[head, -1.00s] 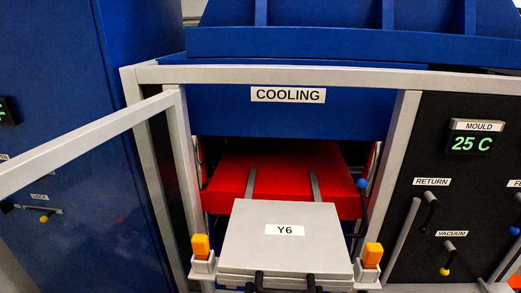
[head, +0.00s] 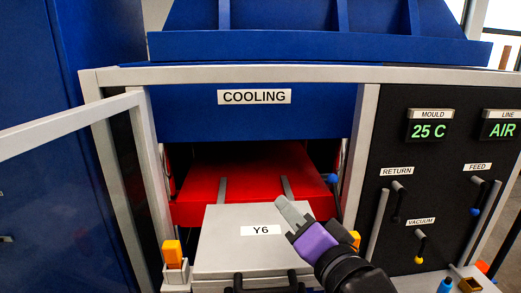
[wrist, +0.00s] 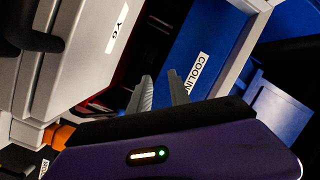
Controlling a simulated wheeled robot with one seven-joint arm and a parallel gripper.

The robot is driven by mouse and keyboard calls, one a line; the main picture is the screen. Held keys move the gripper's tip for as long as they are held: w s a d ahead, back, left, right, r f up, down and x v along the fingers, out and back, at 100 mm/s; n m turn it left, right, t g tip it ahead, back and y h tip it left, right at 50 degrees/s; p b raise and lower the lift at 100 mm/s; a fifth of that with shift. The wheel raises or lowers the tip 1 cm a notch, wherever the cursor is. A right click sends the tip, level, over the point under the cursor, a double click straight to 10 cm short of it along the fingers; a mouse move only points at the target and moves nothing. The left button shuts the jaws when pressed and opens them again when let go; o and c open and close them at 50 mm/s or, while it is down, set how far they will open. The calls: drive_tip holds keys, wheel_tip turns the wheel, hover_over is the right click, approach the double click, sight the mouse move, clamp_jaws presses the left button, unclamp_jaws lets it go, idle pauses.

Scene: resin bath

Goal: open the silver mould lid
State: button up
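The silver mould lid (head: 225,247), labelled Y6, lies flat and closed below the red slab in the middle of the head view. A black handle (head: 262,284) is at its front edge, partly cut off by the frame. In the wrist view the lid (wrist: 80,60) is at upper left, with the black handle (wrist: 35,28) at the corner. My gripper (head: 290,212) is in front of the lid's right part in the head view and hides some of it. In the wrist view its two fingers (wrist: 160,80) are apart with nothing between them.
Orange blocks (head: 171,254) stand at the lid's left and right. The red slab (head: 245,180) lies behind it under the blue COOLING panel (head: 200,110). A grey frame post (head: 357,150) and the black valve panel (head: 450,150) stand to the right.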

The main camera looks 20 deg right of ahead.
wheel_tip(320, 180, up, 13)
drive_tip(key=w+a+m+g+y+b, duration=0.1)
drive_tip(key=w+a+m+y+b, duration=0.1)
drive_tip(key=m, duration=0.5)
drive_tip(key=w+f+p, duration=0.1)
drive_tip(key=w, duration=0.5)
drive_tip(key=shift+w+a+f, duration=0.25)
drive_tip(key=shift+a, duration=0.05)
clamp_jaws()
idle(0.7)
unclamp_jaws()
drive_tip(key=shift+s, duration=0.15)
